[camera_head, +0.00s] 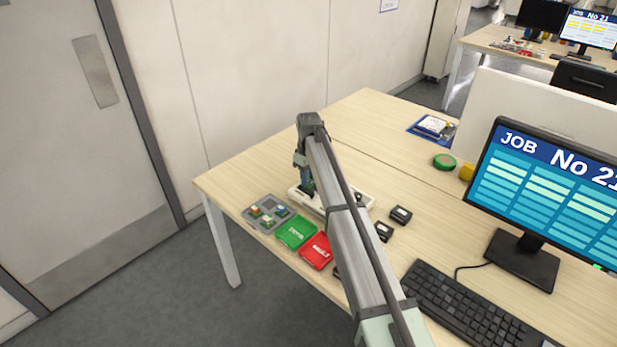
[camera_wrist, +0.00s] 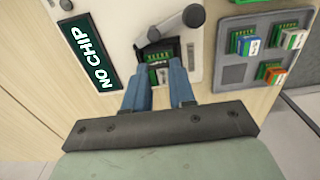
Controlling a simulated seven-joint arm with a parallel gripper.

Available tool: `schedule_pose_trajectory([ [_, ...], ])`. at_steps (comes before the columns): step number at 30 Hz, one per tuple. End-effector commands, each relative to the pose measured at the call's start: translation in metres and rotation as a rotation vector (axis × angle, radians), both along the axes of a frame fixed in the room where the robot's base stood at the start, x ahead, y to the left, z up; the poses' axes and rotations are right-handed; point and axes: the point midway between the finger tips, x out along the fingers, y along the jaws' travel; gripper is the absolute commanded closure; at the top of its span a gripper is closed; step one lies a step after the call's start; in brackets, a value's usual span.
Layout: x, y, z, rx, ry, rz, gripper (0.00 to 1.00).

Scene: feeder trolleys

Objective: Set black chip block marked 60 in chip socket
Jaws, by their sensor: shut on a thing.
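My gripper (camera_wrist: 157,80) has its two blue-grey fingers closed on a small dark block, seemingly the black chip block (camera_wrist: 162,72); its marking is not readable. The block is at the chip socket (camera_wrist: 168,48), a dark frame with green contacts on a white panel. I cannot tell whether the block is seated or just above it. In the head view my gripper (camera_head: 307,190) points down at the white device (camera_head: 358,195), and my arm hides the socket.
A grey tray (camera_head: 250,222) with several coloured chip blocks lies left of the device. A green bin (camera_head: 296,232) and a red bin (camera_head: 317,251) are beside it. Small black items (camera_head: 400,214) lie to the right. The device's display (camera_wrist: 88,50) reads "NO CHIP".

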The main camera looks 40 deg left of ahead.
Motion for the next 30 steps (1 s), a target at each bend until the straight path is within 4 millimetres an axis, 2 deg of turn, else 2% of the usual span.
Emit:
schedule_pose_trajectory([
  [24, 0.0000, 0.0000, -0.0081, 0.000, 0.000, 0.000, 1.00],
  [25, 0.0000, 0.0000, -0.0079, 0.000, 0.000, 0.000, 0.73],
  [30, 0.0000, 0.0001, -0.0078, 0.000, 0.000, 0.000, 0.56],
])
